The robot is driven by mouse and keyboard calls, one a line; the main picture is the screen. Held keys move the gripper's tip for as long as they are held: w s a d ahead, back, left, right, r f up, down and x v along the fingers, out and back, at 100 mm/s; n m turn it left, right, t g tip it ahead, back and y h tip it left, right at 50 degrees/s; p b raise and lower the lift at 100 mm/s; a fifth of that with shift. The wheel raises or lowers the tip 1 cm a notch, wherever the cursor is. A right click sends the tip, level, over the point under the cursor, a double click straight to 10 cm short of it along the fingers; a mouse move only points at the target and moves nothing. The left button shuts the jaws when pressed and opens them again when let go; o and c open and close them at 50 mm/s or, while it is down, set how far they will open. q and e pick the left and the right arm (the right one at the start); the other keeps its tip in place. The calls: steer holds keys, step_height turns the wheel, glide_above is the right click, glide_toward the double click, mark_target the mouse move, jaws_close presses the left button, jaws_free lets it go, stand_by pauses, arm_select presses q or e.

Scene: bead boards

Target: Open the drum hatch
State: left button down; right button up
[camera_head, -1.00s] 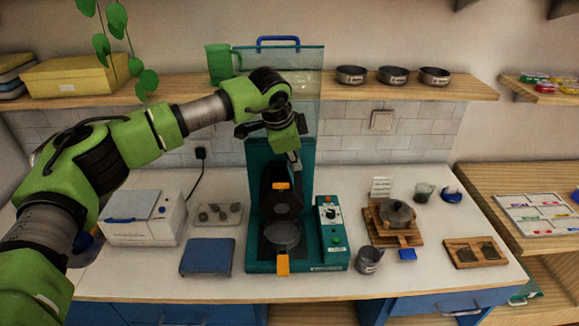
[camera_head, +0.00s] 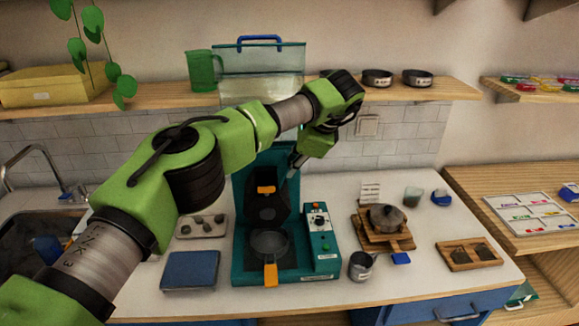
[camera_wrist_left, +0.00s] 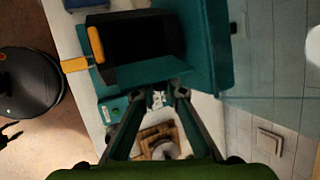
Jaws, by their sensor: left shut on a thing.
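The teal machine (camera_head: 243,235) stands on the counter, with a black drum (camera_head: 268,209) in front of its upright back. An orange tab (camera_head: 266,189) sits at the top of the drum; it also shows in the left wrist view (camera_wrist_left: 96,45). A dark pan with an orange handle (camera_head: 270,274) lies below the drum. My left gripper (camera_head: 292,168) is at the drum's upper right, pointing down. My right gripper is out of view.
A control box (camera_head: 321,238) adjoins the machine on its right. A metal cup (camera_head: 361,266) and a pot (camera_head: 387,217) on wooden boards stand further right.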

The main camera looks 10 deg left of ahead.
arm_select(q)
steer(key=shift+f, duration=0.15)
steer(key=c, duration=2.1)
jaws_free()
steer(key=v, duration=1.2)
steer(key=shift+w, duration=0.1)
steer(key=shift+d, duration=0.1)
